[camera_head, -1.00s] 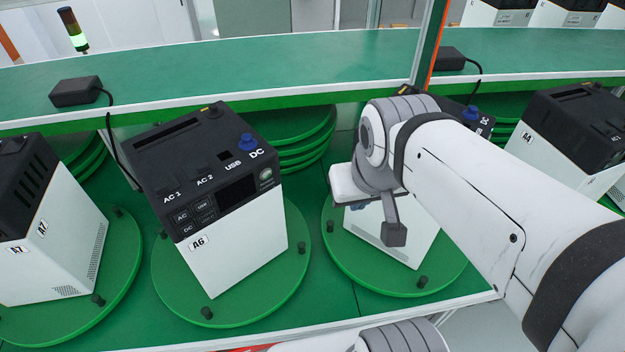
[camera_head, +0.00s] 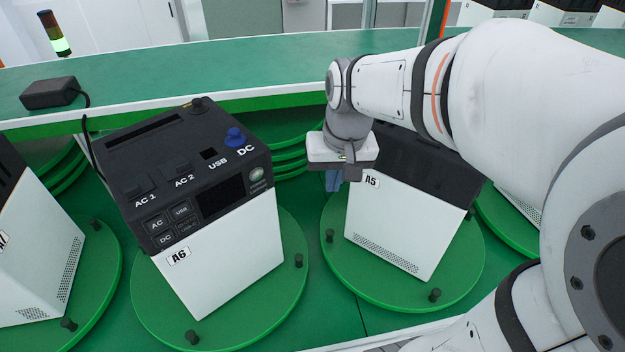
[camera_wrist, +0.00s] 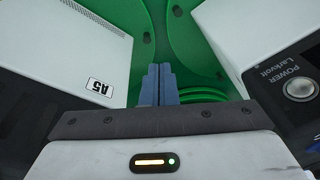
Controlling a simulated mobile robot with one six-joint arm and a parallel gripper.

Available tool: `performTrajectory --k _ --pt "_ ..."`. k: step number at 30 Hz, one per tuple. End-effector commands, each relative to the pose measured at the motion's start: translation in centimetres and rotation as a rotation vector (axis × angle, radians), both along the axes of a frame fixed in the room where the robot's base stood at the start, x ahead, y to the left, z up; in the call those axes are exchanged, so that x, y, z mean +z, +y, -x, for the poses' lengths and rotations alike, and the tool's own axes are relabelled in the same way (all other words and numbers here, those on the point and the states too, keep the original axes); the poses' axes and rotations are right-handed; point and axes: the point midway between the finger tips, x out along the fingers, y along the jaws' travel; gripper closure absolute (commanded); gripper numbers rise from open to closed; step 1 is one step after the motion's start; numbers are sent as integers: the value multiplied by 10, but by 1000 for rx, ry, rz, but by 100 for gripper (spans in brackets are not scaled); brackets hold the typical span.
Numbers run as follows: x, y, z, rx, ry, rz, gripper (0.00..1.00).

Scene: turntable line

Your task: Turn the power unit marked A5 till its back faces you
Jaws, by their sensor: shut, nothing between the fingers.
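The power unit A5 (camera_head: 395,220) has a black top and a white body, and stands right of centre on a round green turntable (camera_head: 385,290). Its visible white face carries the A5 label at upper left and a vent strip along the bottom. No control panel shows on that face. My arm hides part of its top. In the wrist view its white wall and label (camera_wrist: 98,87) are at left. My gripper (camera_head: 333,182) points down just left of A5, between it and unit A6. In the wrist view its blue fingers (camera_wrist: 158,84) are together and empty, apart from A5.
Unit A6 (camera_head: 230,250) stands close on the left, its panel facing forward; its corner with a power button (camera_wrist: 299,88) fills the wrist view's right. Unit A7 (camera_head: 45,250) is at far left. Short black pegs (camera_head: 435,295) rise from the turntable rims. A green shelf (camera_head: 220,75) runs behind.

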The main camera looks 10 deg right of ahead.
Motion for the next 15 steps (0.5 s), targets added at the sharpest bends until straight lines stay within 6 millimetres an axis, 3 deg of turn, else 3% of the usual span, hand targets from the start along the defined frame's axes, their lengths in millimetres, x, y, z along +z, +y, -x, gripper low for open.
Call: performTrajectory --k 1,4,15 --pt "-38 6 -19 -5 40 -11 100" --pt "-78 15 -49 -20 103 -32 100" --pt "-142 3 -145 148 290 54 100"
